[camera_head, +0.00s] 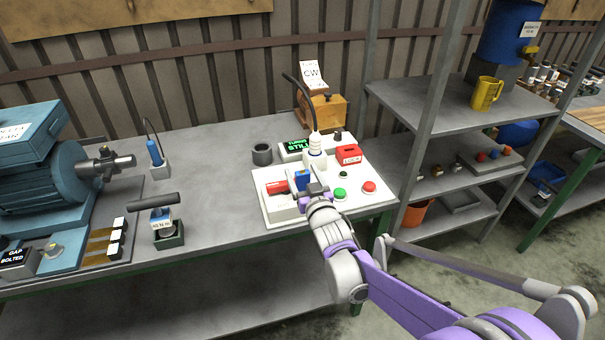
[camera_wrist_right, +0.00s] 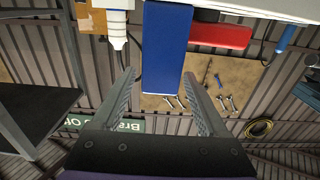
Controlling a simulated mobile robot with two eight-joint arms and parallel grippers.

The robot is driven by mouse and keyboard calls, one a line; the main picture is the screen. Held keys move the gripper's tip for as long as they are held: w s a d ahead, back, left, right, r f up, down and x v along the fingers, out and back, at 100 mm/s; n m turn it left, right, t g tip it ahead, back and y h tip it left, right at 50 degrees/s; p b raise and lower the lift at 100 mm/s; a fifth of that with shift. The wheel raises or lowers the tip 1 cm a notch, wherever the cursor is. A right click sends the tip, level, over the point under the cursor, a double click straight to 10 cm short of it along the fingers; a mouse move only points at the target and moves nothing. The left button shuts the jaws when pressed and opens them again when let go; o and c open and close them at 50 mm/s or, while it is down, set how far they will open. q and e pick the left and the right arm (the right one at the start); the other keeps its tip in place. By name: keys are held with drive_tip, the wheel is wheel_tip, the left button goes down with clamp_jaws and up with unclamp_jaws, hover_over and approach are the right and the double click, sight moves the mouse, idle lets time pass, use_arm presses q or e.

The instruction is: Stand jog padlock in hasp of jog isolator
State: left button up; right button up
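A blue upright block (camera_head: 302,178), which looks like the padlock's body, stands on the white control panel (camera_head: 375,196). It is just right of a red handle (camera_head: 277,187), apparently the isolator's. My right gripper (camera_head: 315,187) is at the block's near side. In the right wrist view its fingers are apart, and the blue block (camera_wrist_right: 167,45) shows between and beyond the tips. My left gripper is out of view.
On the panel are a red lock box (camera_head: 348,155), a white nozzle (camera_head: 315,145), a green button (camera_head: 340,194) and a red button (camera_head: 369,187). Bare tabletop (camera_head: 215,180) lies further left.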

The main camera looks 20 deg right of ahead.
drive_tip(key=shift+o, duration=0.2)
drive_tip(key=shift+s, duration=0.1)
drive_tip(key=s, duration=1)
drive_tip(key=shift+s+d, duration=0.15)
drive_tip(key=shift+s, duration=0.15)
